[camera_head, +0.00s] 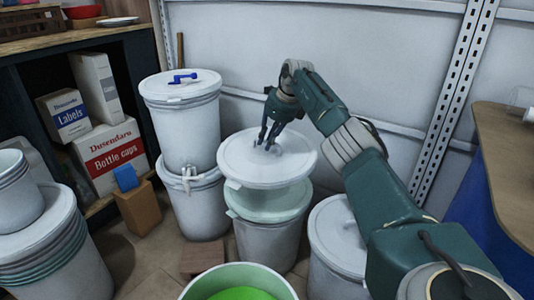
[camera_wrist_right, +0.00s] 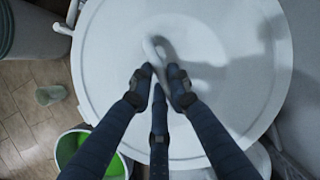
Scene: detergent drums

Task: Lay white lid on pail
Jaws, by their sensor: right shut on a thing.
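The white lid (camera_head: 240,165) is held roughly level above a white pail (camera_head: 268,242) in the head view. A gap shows between the lid's front edge and the pail's pale green open top. My right gripper (camera_head: 267,143) reaches down onto the lid's middle and is shut on its handle. In the right wrist view, the lid (camera_wrist_right: 215,40) fills most of the picture, with my right gripper's fingertips (camera_wrist_right: 161,82) at the loop-shaped handle. The lid hides the back of the pail's rim. My left gripper is not in view.
Two stacked lidded drums (camera_head: 183,125) stand left of the pail. Another lidded drum (camera_head: 335,240) stands close at its right. A tub with green contents (camera_head: 240,280) is in front. A shelf with boxes (camera_head: 112,150) is at left, and a wooden table (camera_head: 505,160) at right.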

